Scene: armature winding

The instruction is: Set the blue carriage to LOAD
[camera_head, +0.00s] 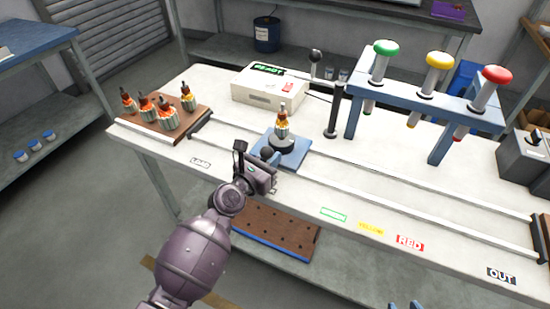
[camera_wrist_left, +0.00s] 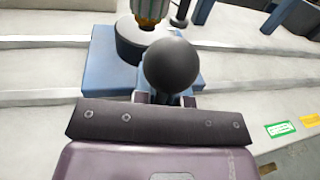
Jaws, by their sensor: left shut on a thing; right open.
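The blue carriage (camera_head: 299,161) sits on the rails of the white bench, right of the LOAD label (camera_head: 200,162) and left of the green label (camera_head: 333,214). An orange and silver armature (camera_head: 282,128) stands upright on its dark round base. My left gripper (camera_head: 264,170) is at the carriage's front, shut on the black ball knob (camera_wrist_left: 172,67). In the left wrist view, the gripper's fingers (camera_wrist_left: 166,99) sit just below the knob, and the carriage (camera_wrist_left: 101,60) is beyond it. The exact grip on the knob is partly hidden.
A brown tray (camera_head: 150,128) with several armatures stands at the left rail end. A blue frame (camera_head: 352,115) with green, yellow and red plungers stands to the right. A white box (camera_head: 268,90) showing READY is behind. The rails between LOAD and the carriage look clear.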

